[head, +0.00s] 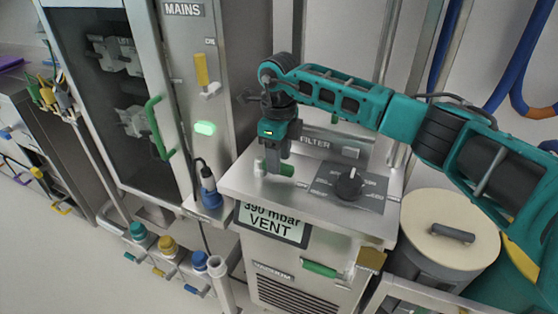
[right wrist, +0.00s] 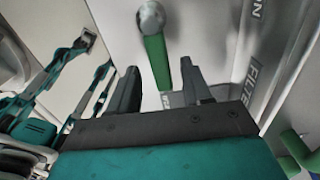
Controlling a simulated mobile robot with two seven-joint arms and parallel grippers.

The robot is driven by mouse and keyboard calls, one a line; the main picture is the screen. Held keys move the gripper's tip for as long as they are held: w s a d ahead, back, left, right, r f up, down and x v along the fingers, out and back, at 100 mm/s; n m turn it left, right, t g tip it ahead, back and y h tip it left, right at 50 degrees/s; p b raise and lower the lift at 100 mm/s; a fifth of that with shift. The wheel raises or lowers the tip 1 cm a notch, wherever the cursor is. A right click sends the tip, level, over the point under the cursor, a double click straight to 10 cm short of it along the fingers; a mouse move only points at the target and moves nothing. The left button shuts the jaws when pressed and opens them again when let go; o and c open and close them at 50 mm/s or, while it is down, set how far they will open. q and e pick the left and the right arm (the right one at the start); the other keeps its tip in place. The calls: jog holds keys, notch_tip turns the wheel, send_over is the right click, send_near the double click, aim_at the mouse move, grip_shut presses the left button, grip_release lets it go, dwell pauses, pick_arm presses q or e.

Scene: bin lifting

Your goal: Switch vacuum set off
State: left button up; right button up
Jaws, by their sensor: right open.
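The vacuum set (head: 270,270) is a grey metal cabinet marked VACUUM. Its front display (head: 272,222) reads 390 mbar and VENT. A green-handled lever (head: 286,169) is on its top, partly hidden by my right gripper (head: 274,172). In the right wrist view the green lever (right wrist: 156,60) with a round metal hub lies between and beyond the two open fingers of the right gripper (right wrist: 160,80); I cannot tell whether they touch it. A black rotary knob (head: 350,185) sits on a grey panel to the right. My left gripper is not in view.
A tall cabinet marked MAINS (head: 183,10) with a green door handle (head: 159,128) stands to the left. A lidded bin (head: 450,228) is at the right. Blue, yellow and green valves (head: 168,246) sit low at the left. A FILTER label is behind the gripper.

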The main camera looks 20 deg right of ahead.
notch_tip(320, 180, up, 11)
dwell(0.3)
